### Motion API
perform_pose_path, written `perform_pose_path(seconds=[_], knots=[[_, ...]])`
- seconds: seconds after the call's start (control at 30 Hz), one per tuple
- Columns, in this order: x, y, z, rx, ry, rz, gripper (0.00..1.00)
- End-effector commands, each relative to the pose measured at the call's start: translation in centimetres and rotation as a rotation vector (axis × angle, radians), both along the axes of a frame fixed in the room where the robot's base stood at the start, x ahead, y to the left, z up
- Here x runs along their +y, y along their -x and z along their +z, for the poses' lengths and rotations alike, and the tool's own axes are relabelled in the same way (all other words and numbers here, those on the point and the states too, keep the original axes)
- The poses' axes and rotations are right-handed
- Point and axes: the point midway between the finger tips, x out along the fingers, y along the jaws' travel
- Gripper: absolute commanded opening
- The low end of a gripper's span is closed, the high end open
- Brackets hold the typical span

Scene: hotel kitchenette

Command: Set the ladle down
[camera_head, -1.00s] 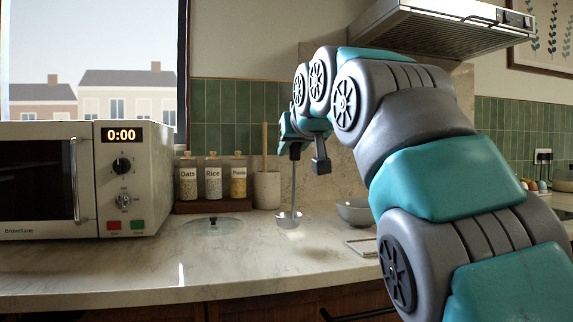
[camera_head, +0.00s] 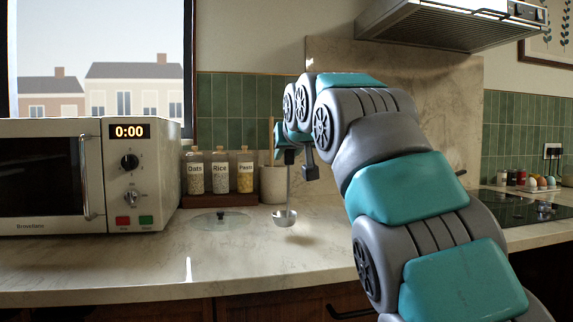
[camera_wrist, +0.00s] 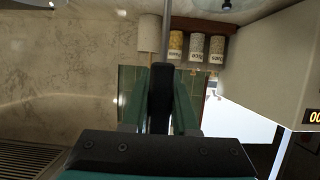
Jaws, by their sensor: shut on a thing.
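My gripper (camera_head: 288,157) is shut on the handle of the ladle (camera_head: 284,217). The ladle is metal and hangs upright, handle up and bowl down, in front of the cream pot. A soft shadow lies on the marble counter (camera_head: 250,262) just right of and below the bowl, so the ladle seems a little above the surface.
A glass lid (camera_head: 221,220) lies on the counter left of the ladle. Behind stand jars of oats (camera_head: 195,175), rice (camera_head: 220,175) and pasta (camera_head: 245,175), and a cream pot (camera_head: 272,185). A microwave (camera_head: 85,175) fills the left. The counter front is clear; a hob (camera_head: 520,208) is right.

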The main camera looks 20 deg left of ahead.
Motion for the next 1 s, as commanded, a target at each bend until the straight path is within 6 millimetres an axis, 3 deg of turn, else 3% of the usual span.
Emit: perform_pose_path(seconds=[0.33,0.73,0.77,1.0], knots=[[0.0,0.1,-2.2,0.000,-0.001,0.000,0.00],[0.0,0.1,-2.6,-0.002,-0.001,0.000,0.00],[0.0,0.1,-2.4,-0.002,-0.001,0.000,0.30],[0.0,0.1,-2.4,-0.002,-0.001,0.000,0.57]])
